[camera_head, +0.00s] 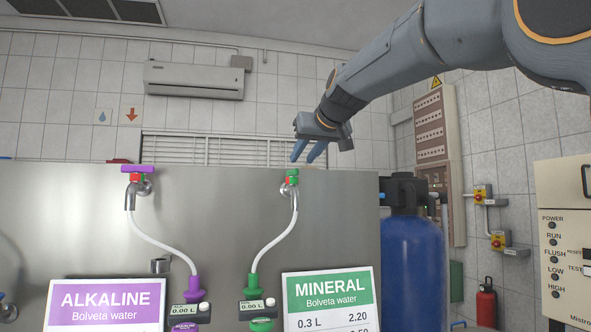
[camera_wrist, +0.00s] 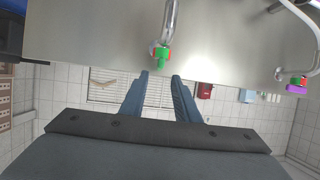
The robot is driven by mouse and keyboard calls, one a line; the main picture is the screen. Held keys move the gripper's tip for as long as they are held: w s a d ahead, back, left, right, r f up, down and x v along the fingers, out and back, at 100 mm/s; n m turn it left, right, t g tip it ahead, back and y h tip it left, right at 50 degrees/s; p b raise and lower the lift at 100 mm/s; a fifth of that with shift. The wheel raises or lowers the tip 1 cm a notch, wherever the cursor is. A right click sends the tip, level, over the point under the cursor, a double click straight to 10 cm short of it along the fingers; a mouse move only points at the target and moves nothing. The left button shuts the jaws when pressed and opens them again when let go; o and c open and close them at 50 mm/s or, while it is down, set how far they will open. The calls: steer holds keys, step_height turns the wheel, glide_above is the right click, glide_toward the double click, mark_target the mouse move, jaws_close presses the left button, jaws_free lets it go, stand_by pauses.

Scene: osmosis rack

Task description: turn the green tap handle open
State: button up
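The green tap handle (camera_head: 293,172) sits on top of the mineral tap, on the steel panel (camera_head: 220,200), with a red part beside it. My gripper (camera_head: 304,156) is just above it and slightly right in the head view, with its fingers pointing down. In the upside-down wrist view, the green handle (camera_wrist: 165,57) lies just beyond the fingertips of my gripper (camera_wrist: 161,75), roughly in line with the gap between them. The fingers are apart with nothing between them. I see no contact with the handle.
A second tap with a purple handle (camera_head: 137,169) stands to the left. White hoses run from both taps down to the purple and green fittings. A blue tank (camera_head: 412,270) stands right of the panel. The space above the panel is clear around my gripper.

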mark_target(292, 174)
steer(key=p+x, duration=0.3)
steer(key=x, duration=0.4)
steer(key=shift+w+f, duration=0.1)
steer(key=shift+w, duration=0.15)
steer(key=shift+a, duration=0.1)
steer(key=c, duration=0.7)
